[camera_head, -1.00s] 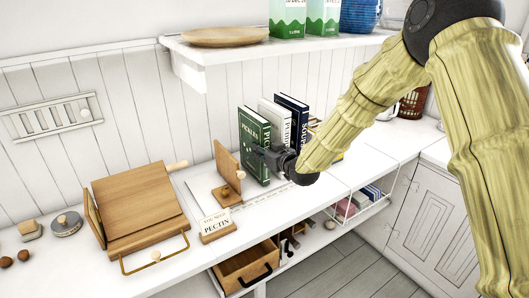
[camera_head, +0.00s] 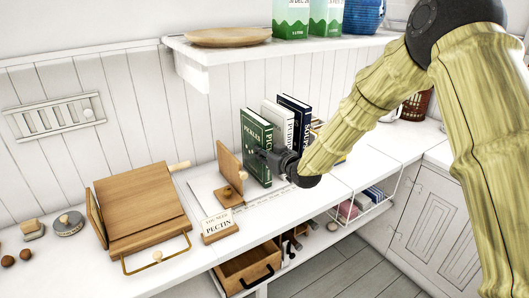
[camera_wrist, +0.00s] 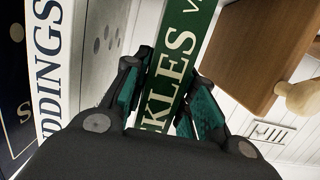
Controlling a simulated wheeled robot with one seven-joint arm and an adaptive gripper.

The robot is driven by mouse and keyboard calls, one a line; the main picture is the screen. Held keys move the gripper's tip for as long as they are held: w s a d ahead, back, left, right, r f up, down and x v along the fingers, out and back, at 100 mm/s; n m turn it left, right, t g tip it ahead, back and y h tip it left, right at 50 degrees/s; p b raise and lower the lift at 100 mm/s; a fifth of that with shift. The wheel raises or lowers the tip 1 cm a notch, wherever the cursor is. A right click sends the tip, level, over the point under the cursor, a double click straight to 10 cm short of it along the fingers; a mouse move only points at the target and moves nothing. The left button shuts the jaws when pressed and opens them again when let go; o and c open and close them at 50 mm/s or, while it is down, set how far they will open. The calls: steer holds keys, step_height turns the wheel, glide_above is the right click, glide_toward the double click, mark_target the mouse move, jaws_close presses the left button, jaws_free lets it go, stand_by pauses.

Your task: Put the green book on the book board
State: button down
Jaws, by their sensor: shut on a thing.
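The green book (camera_head: 257,140) stands upright on the counter, left of a white book and a dark blue book. My gripper (camera_head: 268,158) is at its spine, and in the wrist view my gripper (camera_wrist: 157,95) has one finger on each side of the green spine (camera_wrist: 178,58), shut on it. The wooden book board (camera_head: 142,208), a tilted stand with a front ledge and a brass wire rail, sits on the counter at the left and is empty.
A white book (camera_head: 277,130) and a dark blue book (camera_head: 295,120) stand right of the green one. A wooden bookend (camera_head: 229,170) stands just left of it. A "Pectin" sign (camera_head: 218,226) stands between there and the board. A shelf (camera_head: 200,55) hangs above.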

steer(key=c, duration=1.1)
jaws_free()
steer(key=shift+f, duration=0.1)
steer(key=shift+s, duration=0.1)
